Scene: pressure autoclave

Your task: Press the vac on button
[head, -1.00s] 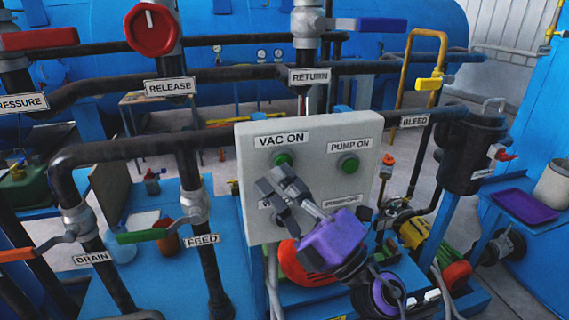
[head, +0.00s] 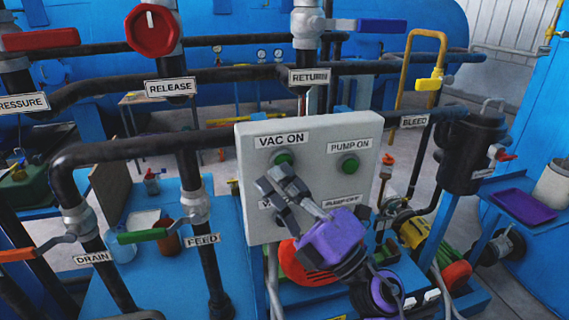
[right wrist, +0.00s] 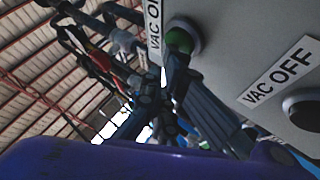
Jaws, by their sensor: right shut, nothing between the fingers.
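The green VAC ON button (head: 282,159) sits at the upper left of a pale grey control box (head: 310,135), under the VAC ON label (head: 281,141). My right gripper (head: 268,180) is shut and empty, with its fingertips just below the button. In the right wrist view, the green button (right wrist: 181,41) is beside the fingers (right wrist: 172,75); I cannot tell whether they touch it. The black VAC OFF button (right wrist: 304,108) shows there at the right. In the head view my gripper partly covers the VAC OFF label. My left gripper is not in view.
The green PUMP ON button (head: 349,164) is at the box's upper right. The PUMP OFF label (head: 343,199) is partly covered by my arm. Black pipes with a green FEED lever (head: 145,236) stand to the left.

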